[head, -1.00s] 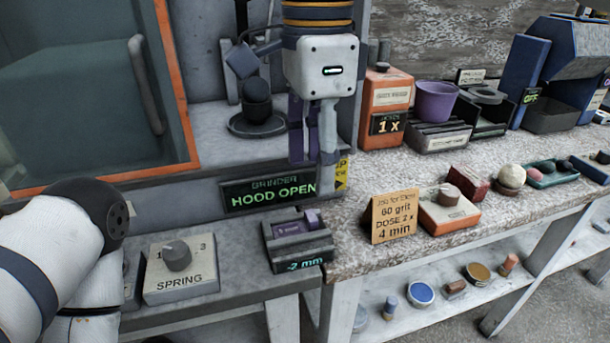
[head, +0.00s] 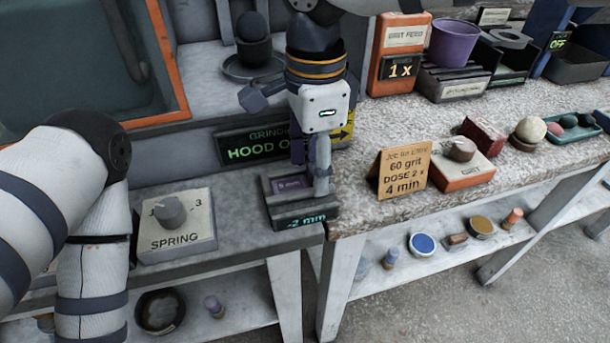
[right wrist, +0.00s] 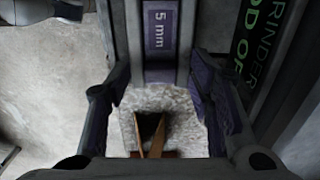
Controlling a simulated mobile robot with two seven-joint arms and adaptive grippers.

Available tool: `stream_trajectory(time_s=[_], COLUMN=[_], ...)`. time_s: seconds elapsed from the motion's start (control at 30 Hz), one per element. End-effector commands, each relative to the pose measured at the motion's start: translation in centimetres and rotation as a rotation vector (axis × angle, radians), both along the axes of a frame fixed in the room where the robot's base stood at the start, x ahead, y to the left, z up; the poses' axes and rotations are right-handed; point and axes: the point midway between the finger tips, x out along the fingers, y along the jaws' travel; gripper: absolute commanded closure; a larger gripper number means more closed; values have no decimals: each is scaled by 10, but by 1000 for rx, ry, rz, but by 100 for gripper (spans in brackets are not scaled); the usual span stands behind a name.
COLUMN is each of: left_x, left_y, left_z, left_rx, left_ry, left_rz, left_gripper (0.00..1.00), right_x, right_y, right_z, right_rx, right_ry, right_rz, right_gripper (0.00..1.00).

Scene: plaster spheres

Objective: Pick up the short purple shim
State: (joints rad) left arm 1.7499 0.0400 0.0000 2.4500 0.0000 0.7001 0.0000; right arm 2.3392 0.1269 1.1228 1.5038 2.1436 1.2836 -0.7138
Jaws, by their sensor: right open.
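A purple shim (head: 290,183) lies in a dark holder (head: 305,212) with a "-2 mm" display on its front. In the right wrist view the purple shim (right wrist: 160,30) is marked "5 mm" and lies flat in the holder slot. My right gripper (head: 310,180) is directly above the right part of the holder, fingers pointing down, open and empty. In the right wrist view its purple-padded fingers stand apart on either side. The gripper hides part of the holder, so I cannot tell whether a second shim sits there. My left gripper is out of view.
The grinder sign (head: 255,145) stands just behind the holder. A spring dial box (head: 177,228) is to its left. A cardboard job card (head: 404,171) and an orange-based box (head: 460,172) stand on the right counter. Several small items lie on the lower shelf.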

Motion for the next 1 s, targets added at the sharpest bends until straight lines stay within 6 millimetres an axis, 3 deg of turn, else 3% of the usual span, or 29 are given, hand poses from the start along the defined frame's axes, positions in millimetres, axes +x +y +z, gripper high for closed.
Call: stream_trajectory(time_s=[0.1,0.27,0.3,0.6,0.73,0.87,1.0], left_x=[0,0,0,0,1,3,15], left_y=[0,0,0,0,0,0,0], left_z=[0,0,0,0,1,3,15], left_rx=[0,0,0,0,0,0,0], left_ry=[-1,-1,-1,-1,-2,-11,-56], left_rz=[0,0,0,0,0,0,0], left_gripper=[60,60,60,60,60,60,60], right_x=[0,0,0,0,0,-2,-33], right_y=[0,0,0,0,0,-1,-16], right_z=[1,1,1,1,11,39,83], right_rx=[0,-1,-1,-1,-1,0,1], right_ry=[0,0,0,0,-1,-4,-16], right_rz=[0,0,0,0,-1,0,2], right_gripper=[54,90,92,92,92,92,92])
